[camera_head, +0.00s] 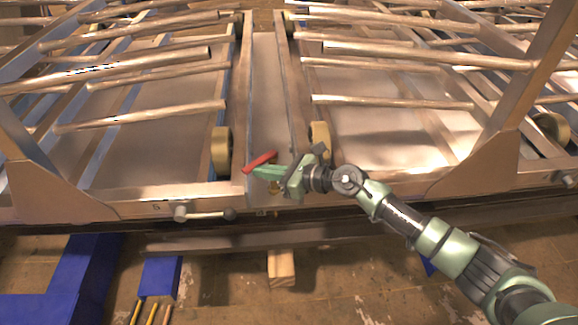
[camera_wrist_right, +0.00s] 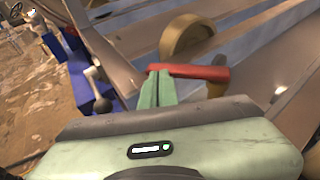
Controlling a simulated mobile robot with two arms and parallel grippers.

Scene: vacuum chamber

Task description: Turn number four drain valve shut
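A red valve handle (camera_head: 260,161) sits at the front end of the central beam, pointing up and to the right. It also shows in the right wrist view (camera_wrist_right: 200,71), lying crosswise at my fingertips. My right gripper (camera_head: 254,171) reaches in from the right with its green fingers together. In the right wrist view its fingertips (camera_wrist_right: 158,72) are at the handle's left end and appear to touch it; I see no clear grip around it. A brass fitting (camera_head: 275,187) shows partly below the fingers. My left gripper is out of view.
A grey lever valve (camera_head: 205,215) marked 5 is on the front rail to the left. Sloping metal frames with pipes and yellowish wheels (camera_head: 221,151) stand behind. Blue blocks (camera_head: 90,262), a wooden block (camera_head: 281,268) and thin rods lie below the rail.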

